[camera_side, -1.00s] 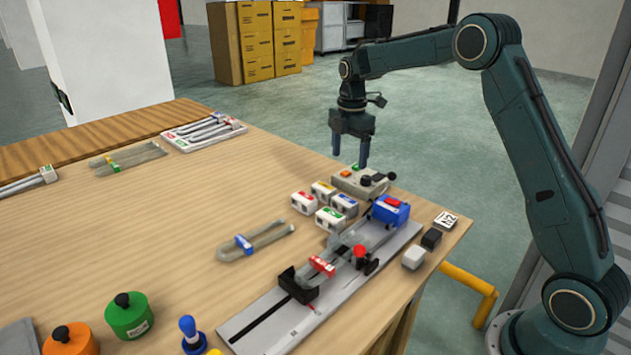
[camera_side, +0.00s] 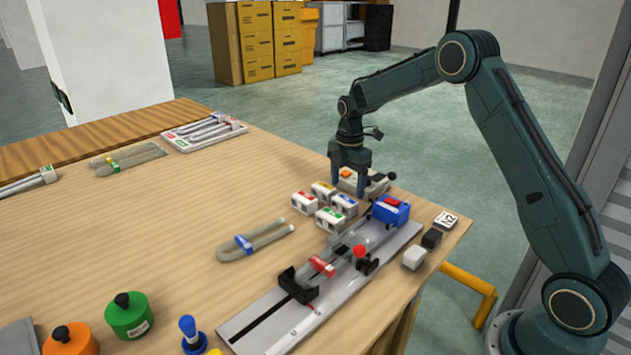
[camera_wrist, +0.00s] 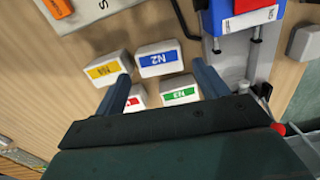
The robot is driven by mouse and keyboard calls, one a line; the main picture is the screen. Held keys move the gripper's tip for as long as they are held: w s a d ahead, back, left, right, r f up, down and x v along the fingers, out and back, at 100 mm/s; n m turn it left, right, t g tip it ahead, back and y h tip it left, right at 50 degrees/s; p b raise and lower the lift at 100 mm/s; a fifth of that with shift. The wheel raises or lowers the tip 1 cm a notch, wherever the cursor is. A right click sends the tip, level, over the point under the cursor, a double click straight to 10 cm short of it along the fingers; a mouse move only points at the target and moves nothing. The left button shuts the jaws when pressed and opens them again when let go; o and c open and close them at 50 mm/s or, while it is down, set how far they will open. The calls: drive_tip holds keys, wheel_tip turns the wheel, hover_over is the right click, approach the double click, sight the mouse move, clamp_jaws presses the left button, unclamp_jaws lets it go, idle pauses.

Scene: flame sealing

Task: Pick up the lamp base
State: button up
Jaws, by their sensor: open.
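Several small white blocks with coloured labels sit grouped on the table and look like lamp bases: red (camera_side: 304,203), yellow (camera_side: 323,191), blue (camera_side: 345,204) and green (camera_side: 330,219). In the wrist view they are yellow (camera_wrist: 107,69), blue "N2" (camera_wrist: 159,58), green "N3" (camera_wrist: 180,92) and red, partly hidden (camera_wrist: 135,98). My gripper (camera_side: 349,187) is open and empty, pointing down over the back of the group. In the wrist view, its fingertips (camera_wrist: 160,69) lie either side of the blue-labelled block. I cannot tell how high above it they are.
A grey rail fixture (camera_side: 270,318) with a blue unit (camera_side: 391,210) stands just right of the blocks. A U-shaped tube (camera_side: 255,241) lies to the left. The table's middle left is clear.

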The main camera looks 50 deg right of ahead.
sight(346, 199)
drive_tip(key=shift+f, duration=2.65)
drive_tip(key=c, duration=0.7)
drive_tip(key=shift+c, duration=0.3)
drive_tip(key=shift+w+r, duration=0.1)
drive_tip(key=shift+r, duration=0.1)
wheel_tip(346, 199, up, 20)
drive_tip(key=shift+f, duration=0.2)
